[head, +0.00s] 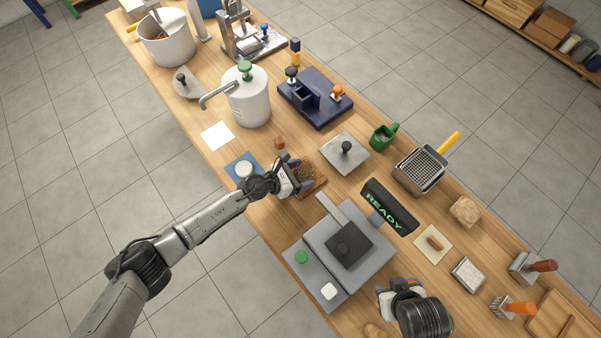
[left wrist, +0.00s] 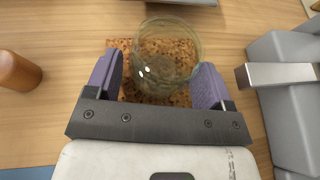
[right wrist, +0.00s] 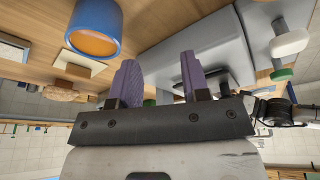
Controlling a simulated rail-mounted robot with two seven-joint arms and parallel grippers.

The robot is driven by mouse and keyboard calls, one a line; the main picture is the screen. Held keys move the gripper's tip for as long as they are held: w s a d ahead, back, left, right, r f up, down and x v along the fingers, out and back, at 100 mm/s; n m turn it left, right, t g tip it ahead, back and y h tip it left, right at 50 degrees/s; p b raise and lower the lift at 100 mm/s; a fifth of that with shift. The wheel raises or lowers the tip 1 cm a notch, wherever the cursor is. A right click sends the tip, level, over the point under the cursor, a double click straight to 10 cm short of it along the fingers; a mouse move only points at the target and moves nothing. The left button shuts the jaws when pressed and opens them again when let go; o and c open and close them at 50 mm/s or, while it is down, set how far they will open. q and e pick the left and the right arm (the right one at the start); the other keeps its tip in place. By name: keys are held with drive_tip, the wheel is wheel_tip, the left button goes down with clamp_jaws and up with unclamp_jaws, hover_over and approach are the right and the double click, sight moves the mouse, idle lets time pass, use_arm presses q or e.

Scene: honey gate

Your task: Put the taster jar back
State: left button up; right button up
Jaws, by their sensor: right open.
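A clear glass jar (left wrist: 167,55) is over a speckled brown cork mat (left wrist: 118,45) in the left wrist view. The mat also shows in the head view (head: 318,181), where my left gripper (head: 293,178) is above it and hides the jar. My left gripper (left wrist: 157,82) has its purple fingers apart on either side of the jar. A narrow gap shows at the left finger, and the right finger overlaps the glass edge. My right gripper (right wrist: 158,80) is open and empty near the table's front edge at the lower right.
A grey machine (head: 345,245) with a READY display (head: 389,207) stands right of the mat. A blue mat (head: 238,160) with a whitish round piece (head: 244,169) lies to its left. A small brown cylinder (left wrist: 18,72) stands nearby. A steel plate with a knob (head: 345,153) is behind.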

use_arm(q)
drive_tip(key=shift+o, duration=0.9)
drive_tip(key=shift+r, duration=0.25)
drive_tip(key=shift+s+a+r+p, duration=0.15)
drive_tip(key=shift+a+p, duration=0.15)
drive_tip(key=shift+p, duration=0.15)
drive_tip(key=p+v, duration=0.1)
drive_tip(key=v, duration=0.8)
drive_tip(key=shift+s+a+r+p, duration=0.1)
drive_tip(key=shift+s+a+p, duration=0.1)
drive_tip(key=shift+a+p, duration=0.1)
drive_tip(key=shift+s+a+r, duration=0.25)
drive_tip(key=shift+s+a, duration=0.1)
drive_tip(key=shift+a, duration=0.2)
use_arm(e)
drive_tip(key=shift+r, duration=1.3)
